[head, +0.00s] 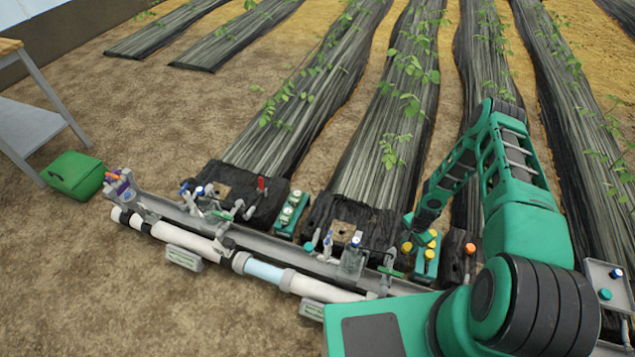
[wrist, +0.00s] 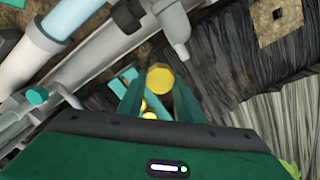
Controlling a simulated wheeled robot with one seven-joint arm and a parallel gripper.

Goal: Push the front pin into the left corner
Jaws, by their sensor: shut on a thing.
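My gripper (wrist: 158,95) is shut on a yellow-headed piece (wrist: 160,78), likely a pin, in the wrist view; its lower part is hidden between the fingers. In the head view my gripper (head: 412,228) is above the right part of the skid, and a yellow head (head: 407,247) shows just below it. More yellow heads (head: 430,254) sit in a green holder (head: 424,272) beside it. Two more show small between the fingers in the wrist view (wrist: 149,115). I cannot tell which corner is the left one.
A white pipe (head: 190,239) with a clear blue section runs along the front of the grey skid. Another green holder (head: 290,215) is farther left. A grey tray (head: 610,278) is at the right. Bare soil lies in front.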

